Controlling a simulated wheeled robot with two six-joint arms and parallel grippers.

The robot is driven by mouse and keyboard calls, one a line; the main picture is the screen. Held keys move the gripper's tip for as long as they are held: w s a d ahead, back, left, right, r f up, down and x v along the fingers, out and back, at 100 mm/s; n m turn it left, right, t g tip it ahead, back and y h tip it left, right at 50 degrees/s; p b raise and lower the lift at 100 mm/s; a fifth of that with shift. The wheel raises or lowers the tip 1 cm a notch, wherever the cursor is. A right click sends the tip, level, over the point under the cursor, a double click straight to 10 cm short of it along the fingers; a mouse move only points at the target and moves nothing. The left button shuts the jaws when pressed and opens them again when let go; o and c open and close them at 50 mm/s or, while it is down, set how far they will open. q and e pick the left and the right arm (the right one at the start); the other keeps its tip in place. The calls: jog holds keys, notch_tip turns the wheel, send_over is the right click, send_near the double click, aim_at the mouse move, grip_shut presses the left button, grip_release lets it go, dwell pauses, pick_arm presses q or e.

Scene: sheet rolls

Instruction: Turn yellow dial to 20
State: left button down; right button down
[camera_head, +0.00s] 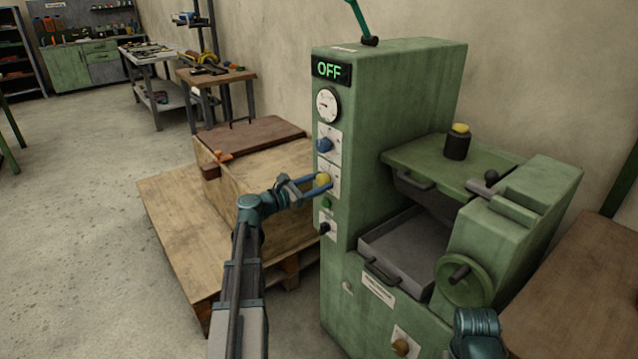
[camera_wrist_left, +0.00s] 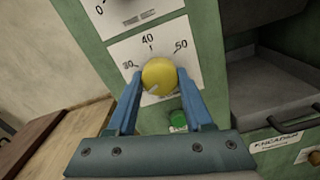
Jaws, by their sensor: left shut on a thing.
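The yellow dial (camera_head: 323,181) is on a white plate on the green machine's left panel. In the left wrist view the yellow dial (camera_wrist_left: 159,73) sits between my blue fingers, under the numbers 30, 40 and 50. A pale mark on its face shows at the lower left; the scale there is hidden by a finger, so I cannot read its value. My left gripper (camera_head: 319,186) is shut on the dial, one finger on each side, and it also fills the lower left wrist view (camera_wrist_left: 159,98). My right gripper is out of view.
The green machine (camera_head: 395,90) shows OFF on its display (camera_head: 331,70). Above the dial are a blue knob (camera_head: 324,145) and a gauge (camera_head: 328,105); below is a green button (camera_head: 327,204). A wooden crate (camera_head: 262,175) stands close on the left.

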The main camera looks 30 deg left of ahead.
pick_arm(q)
jog(key=shift+s+f+n, duration=0.1)
jog(key=shift+n, duration=0.4)
jog(key=shift+c, duration=1.5)
grip_release()
jog(key=v, duration=1.3)
jog(key=shift+s+a, duration=0.2)
jog(key=shift+s, duration=0.15)
